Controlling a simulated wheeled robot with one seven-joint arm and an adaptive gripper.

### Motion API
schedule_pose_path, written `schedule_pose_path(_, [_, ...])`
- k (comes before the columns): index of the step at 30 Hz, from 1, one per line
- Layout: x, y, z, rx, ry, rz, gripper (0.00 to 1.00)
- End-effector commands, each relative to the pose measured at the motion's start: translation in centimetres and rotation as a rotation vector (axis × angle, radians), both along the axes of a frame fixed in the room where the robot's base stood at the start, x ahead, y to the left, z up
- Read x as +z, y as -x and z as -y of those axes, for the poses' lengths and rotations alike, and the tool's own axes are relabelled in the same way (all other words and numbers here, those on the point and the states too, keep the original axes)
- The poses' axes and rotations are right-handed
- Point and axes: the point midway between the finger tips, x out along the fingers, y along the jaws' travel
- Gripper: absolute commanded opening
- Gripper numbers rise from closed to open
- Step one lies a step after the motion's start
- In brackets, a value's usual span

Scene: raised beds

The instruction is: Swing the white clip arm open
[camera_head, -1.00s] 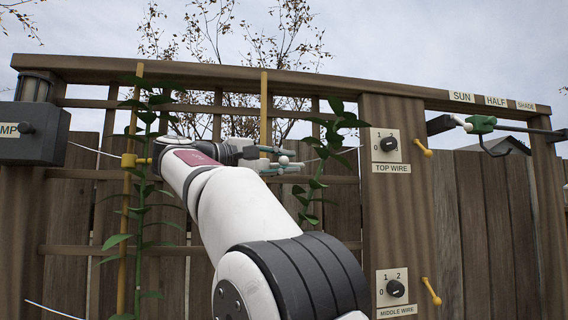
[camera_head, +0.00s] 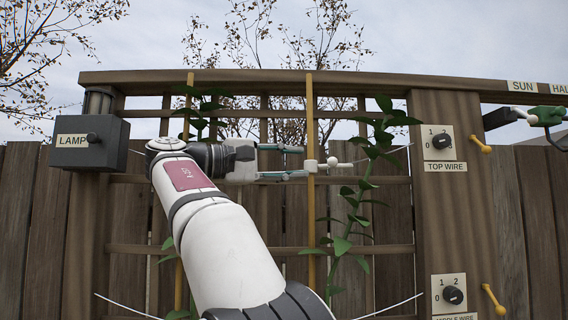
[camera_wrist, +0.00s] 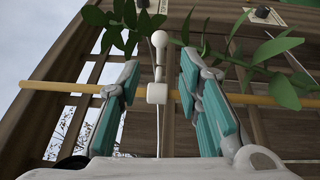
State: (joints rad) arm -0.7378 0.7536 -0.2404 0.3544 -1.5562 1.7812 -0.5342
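The white clip (camera_head: 311,166) sits on the upright yellow cane (camera_head: 310,110). Its arm, with a round white knob (camera_head: 332,161), points right from the cane towards a leafy plant stem (camera_head: 361,205). My gripper (camera_head: 303,162) is open, with its teal-padded fingers left of the clip, one above and one below. In the wrist view the clip body (camera_wrist: 157,93) shows between the open fingers (camera_wrist: 158,66) and the knob (camera_wrist: 160,40) lies beyond them. I see no finger clearly touching the clip. Whether the clip arm is around the stem cannot be told.
A grey lamp box (camera_head: 90,142) hangs at the left. A post at right carries the top wire dial (camera_head: 441,142) and a yellow peg (camera_head: 480,145). A green fixture (camera_head: 548,116) is at far right. The fence and leaves stand close behind my gripper.

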Motion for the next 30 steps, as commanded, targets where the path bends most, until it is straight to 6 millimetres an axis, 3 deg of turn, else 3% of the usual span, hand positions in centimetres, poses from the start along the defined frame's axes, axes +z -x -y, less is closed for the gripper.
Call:
schedule_pose_path(12, [-0.1,0.8,-1.6,0.001,0.002,0.002,0.33])
schedule_pose_path(30, [-0.1,0.8,-1.6,0.002,0.003,0.001,0.33])
